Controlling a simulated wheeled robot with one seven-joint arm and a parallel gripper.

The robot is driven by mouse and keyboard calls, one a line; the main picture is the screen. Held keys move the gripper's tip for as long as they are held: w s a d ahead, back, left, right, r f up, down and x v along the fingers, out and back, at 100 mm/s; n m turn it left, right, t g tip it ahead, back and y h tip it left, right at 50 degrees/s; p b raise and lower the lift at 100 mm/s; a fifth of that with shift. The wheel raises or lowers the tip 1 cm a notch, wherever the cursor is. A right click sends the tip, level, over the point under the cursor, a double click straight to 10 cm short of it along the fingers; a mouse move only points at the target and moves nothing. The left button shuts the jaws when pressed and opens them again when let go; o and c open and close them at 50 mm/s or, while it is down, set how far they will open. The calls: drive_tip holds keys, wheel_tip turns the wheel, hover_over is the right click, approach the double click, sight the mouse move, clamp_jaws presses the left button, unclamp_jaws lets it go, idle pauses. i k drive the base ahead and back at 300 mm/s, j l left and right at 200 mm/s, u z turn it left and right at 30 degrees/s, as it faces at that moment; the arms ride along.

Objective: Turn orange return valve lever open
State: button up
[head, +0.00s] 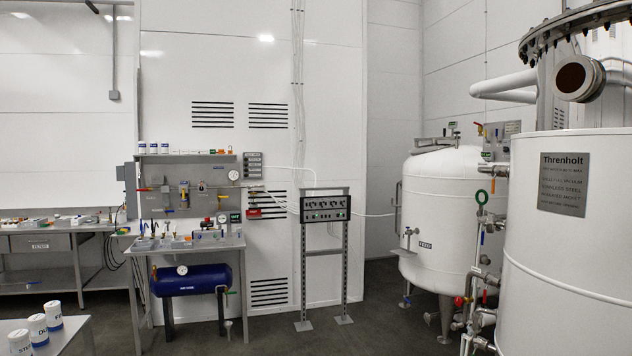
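I cannot pick out the orange return valve lever for certain in the head view. A small orange-yellow handle (480,130) shows at the top right of the white feed tank (440,215). Valves and pipework (480,270) stand between that tank and the large Threnholt tank (570,225), with a green round handle (481,197), a blue lever (482,238) and a red part (459,301) on them. These valves are small and partly overlap, so their settings are unclear. My gripper is not in view.
A workbench (190,244) with a valve panel (187,187) and a blue cylinder (191,279) stands left of centre. A control box on a stand (325,208) is at the centre. White containers (38,328) stand at lower left. Dark floor (300,342) is open in front.

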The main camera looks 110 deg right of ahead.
sight(496, 171)
drive_tip(key=k+l+z, duration=0.15)
drive_tip(key=z, duration=0.45)
drive_tip(key=k+l+z, duration=0.25)
drive_tip(key=z, duration=0.35)
drive_tip(key=k+l+z, duration=0.1)
drive_tip(key=l+z, duration=0.25)
drive_tip(key=z, duration=0.2)
drive_tip(key=l+z, duration=0.35)
drive_tip(key=z, duration=0.25)
drive_tip(key=l+z, duration=0.4)
drive_tip(key=z, duration=0.2)
drive_tip(key=l+z, duration=0.35)
drive_tip(key=z, duration=0.25)
drive_tip(key=i+l+z, duration=0.25)
drive_tip(key=z, duration=0.3)
drive_tip(key=i+l+z, duration=0.2)
drive_tip(key=z, duration=0.4)
drive_tip(key=i+j, duration=0.3)
drive_tip(key=i, duration=0.2)
drive_tip(key=i+j, duration=0.3)
drive_tip(key=i, duration=0.2)
drive_tip(key=i+j, duration=0.3)
drive_tip(key=i, duration=0.2)
drive_tip(key=i+j, duration=0.25)
drive_tip(key=i, duration=0.25)
drive_tip(key=i+j+u, duration=0.1)
drive_tip(key=i+j, duration=0.2)
drive_tip(key=i, duration=0.2)
